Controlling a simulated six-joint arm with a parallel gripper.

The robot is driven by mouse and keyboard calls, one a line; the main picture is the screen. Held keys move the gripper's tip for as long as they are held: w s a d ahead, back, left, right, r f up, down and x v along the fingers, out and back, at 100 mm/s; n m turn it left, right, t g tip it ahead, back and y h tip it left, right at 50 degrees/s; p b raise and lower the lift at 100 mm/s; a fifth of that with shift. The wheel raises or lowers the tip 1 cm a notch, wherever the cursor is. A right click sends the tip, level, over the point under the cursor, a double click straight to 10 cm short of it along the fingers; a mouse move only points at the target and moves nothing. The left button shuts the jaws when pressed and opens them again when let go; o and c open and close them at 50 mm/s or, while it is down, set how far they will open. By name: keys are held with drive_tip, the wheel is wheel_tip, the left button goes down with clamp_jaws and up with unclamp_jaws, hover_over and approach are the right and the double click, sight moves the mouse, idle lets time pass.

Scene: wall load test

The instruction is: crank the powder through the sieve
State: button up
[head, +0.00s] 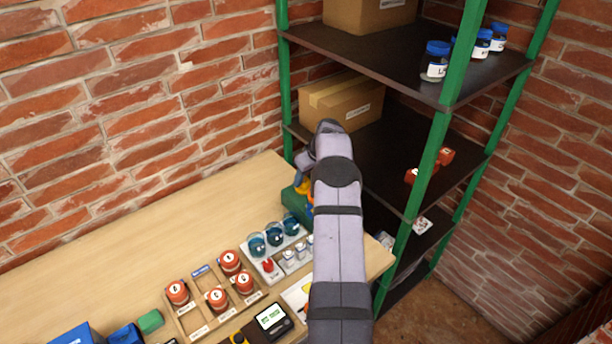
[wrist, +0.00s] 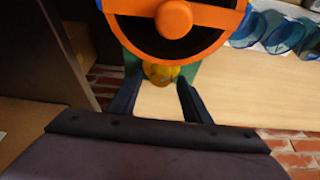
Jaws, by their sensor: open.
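The sieve device shows in the wrist view as an orange ring (wrist: 221,48) with a dark opening and an orange bar across it, on a green body (wrist: 128,62). A yellow knob (wrist: 161,75) lies between the fingertips of my open gripper (wrist: 159,82); I cannot tell whether either finger touches it. In the head view the green body (head: 293,203) stands at the table's far right end, largely hidden behind my arm, with a bit of yellow (head: 303,187) showing. My gripper is hard to make out there. No powder is visible.
A wooden tray (head: 206,325) with several red-lidded jars and a white tray (head: 262,270) with blue-green cups and small bottles sit on the table (head: 110,265). A small display device (head: 272,320) lies in front. A green-posted shelf (head: 440,100) stands close on the right.

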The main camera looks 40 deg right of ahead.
drive_tip(key=shift+w+f, duration=0.15)
drive_tip(key=shift+f, duration=0.15)
drive_tip(key=c, duration=1)
drive_tip(key=shift+a+f+m+b, duration=0.1)
drive_tip(key=shift+m+b, duration=0.35)
drive_tip(key=shift+m, duration=0.25)
drive_tip(key=shift+c, duration=0.2)
drive_tip(key=shift+a+m+h+b, duration=0.1)
drive_tip(key=shift+m+h+b, duration=0.5)
drive_tip(key=shift+m, duration=1.1)
